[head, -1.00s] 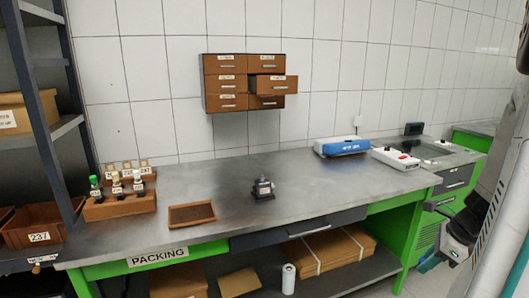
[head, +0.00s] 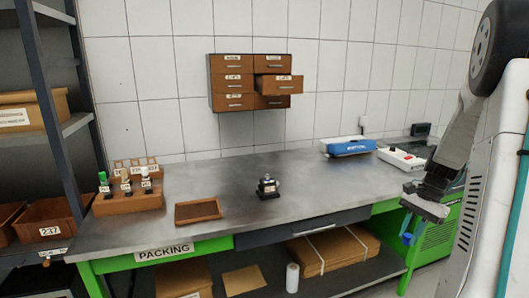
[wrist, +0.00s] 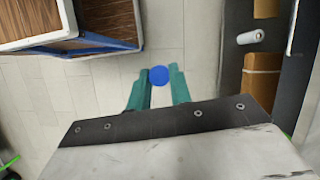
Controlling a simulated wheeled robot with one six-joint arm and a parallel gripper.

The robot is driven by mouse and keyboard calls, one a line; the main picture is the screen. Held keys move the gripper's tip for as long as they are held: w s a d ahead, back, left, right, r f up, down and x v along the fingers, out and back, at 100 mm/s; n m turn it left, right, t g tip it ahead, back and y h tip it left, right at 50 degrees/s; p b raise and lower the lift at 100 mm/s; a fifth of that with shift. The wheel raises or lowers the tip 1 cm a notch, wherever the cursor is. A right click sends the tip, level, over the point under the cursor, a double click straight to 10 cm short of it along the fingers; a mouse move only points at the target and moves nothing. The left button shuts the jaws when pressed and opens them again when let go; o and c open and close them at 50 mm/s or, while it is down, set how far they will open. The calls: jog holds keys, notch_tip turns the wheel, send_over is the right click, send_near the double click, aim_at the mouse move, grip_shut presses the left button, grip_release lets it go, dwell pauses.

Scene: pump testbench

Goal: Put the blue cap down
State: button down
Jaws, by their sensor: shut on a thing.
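The blue cap (wrist: 159,76) is a small round disc held between the teal fingertips of my gripper (wrist: 158,88) in the wrist view. In the head view my gripper (head: 410,226) hangs at the right, in front of the bench's right end, and the blue cap (head: 407,239) shows below it. The gripper is shut on the cap. In the wrist view the cap is over pale floor, clear of the bench.
The bench top (head: 335,187) has open room around a small dark pump (head: 267,187). A shallow brown tray (head: 198,211), a bottle rack (head: 128,201), a blue device (head: 347,147) and a white box (head: 401,159) stand on it. An open drawer (head: 279,87) juts from the wall cabinet.

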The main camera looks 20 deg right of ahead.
jog(key=w+a+f+n+g+h, duration=0.2)
jog(key=w+a+f+n, duration=0.1)
jog(key=w+a+n, duration=0.55)
jog(key=w+a+f+n+g+h, duration=0.1)
jog(key=w+a+f+n+g, duration=0.3)
jog(key=w+a, duration=0.7)
jog(key=w+a+f+n+t+h, duration=0.1)
jog(key=w+a+f+n, duration=0.15)
jog(key=a, duration=0.45)
jog(key=w+a+f+n+t+h, duration=0.1)
jog(key=w+a+n, duration=0.15)
jog(key=a, duration=0.35)
jog(key=s+x, duration=0.1)
jog(key=x, duration=0.7)
jog(key=shift+s+a+r+m, duration=0.3)
jog(key=shift+a+r+m, duration=0.05)
jog(key=shift+a, duration=0.1)
